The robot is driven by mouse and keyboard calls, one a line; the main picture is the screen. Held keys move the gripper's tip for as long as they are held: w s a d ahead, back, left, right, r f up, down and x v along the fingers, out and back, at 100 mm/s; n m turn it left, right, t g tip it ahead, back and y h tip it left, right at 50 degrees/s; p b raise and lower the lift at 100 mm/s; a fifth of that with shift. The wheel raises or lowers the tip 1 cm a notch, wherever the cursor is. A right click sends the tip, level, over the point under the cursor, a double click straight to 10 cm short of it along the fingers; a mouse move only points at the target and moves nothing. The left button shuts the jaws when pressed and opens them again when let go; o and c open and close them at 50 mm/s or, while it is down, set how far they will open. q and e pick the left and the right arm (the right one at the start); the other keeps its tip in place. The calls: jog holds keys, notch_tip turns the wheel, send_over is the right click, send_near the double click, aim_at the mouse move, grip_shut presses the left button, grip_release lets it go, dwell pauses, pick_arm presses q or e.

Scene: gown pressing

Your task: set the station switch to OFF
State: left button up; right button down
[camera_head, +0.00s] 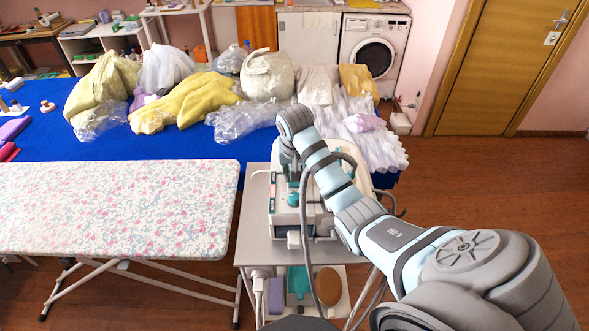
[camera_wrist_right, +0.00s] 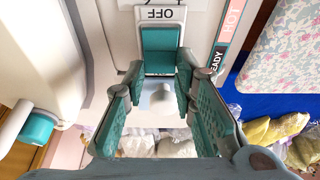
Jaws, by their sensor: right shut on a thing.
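The pressing station (camera_head: 283,218) stands on a small grey table right of the ironing board. Its teal switch (camera_wrist_right: 160,48) is in the right wrist view, under a plate marked OFF (camera_wrist_right: 158,13). My right gripper (camera_wrist_right: 159,78) has its teal-padded fingers on either side of the switch's near end and is shut on it. In the head view my right arm reaches in from the lower right, and its wrist hides most of the gripper and the switch. The switch's exact tilt is hard to tell. My left gripper is in neither view.
A floral ironing board (camera_head: 110,210) is left of the station. A blue table (camera_head: 180,148) behind carries bagged and folded clothes (camera_head: 190,100). A grey hose loops by my right arm. A strip marked HOT and READY (camera_wrist_right: 228,35) is beside the switch.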

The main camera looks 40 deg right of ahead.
jog(key=shift+s+a+t+h, duration=0.2)
jog(key=shift+t+h, duration=0.2)
jog(key=shift+t, duration=0.2)
jog(key=c, duration=1.3)
grip_release()
